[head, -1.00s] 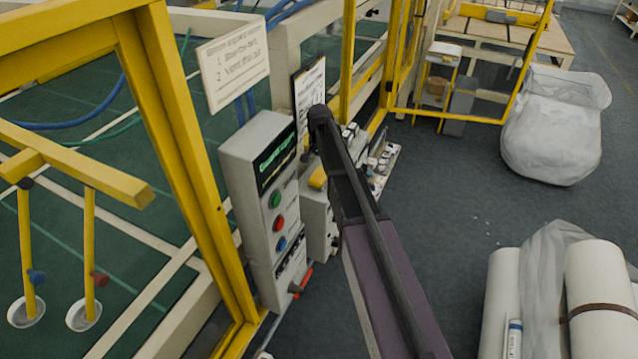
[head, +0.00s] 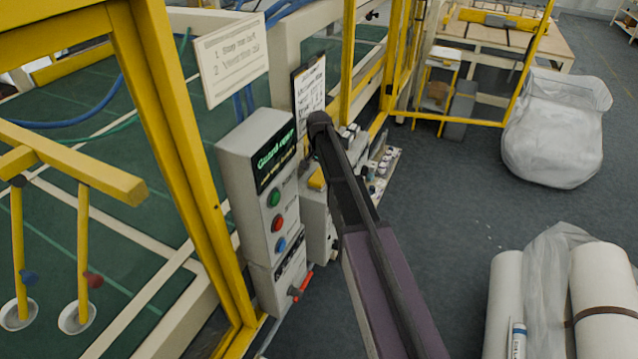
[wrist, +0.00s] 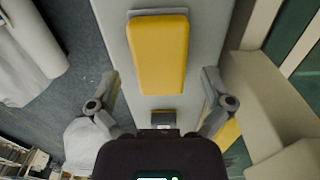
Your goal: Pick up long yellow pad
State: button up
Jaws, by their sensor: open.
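The long yellow pad (wrist: 158,55) is a rounded yellow block mounted on a pale grey panel (wrist: 212,30) in the wrist view. It lies upright in the picture, between and ahead of my fingers. My gripper (wrist: 160,78) is open, with one finger on each side of the pad and apart from it. In the head view, a small yellow patch (head: 317,179) on a grey box beside my arm looks like the same pad, partly hidden. My gripper itself is hidden there behind my arm.
A grey control box (head: 260,185) with coloured buttons stands left of my arm, by a yellow-framed guard (head: 185,150). A large white bag (head: 555,130) stands at upper right. Open floor (head: 440,220) lies between.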

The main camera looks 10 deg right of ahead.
jog(key=shift+f+b, duration=1.15)
jog(key=shift+f, duration=0.3)
jog(key=c, duration=1.1)
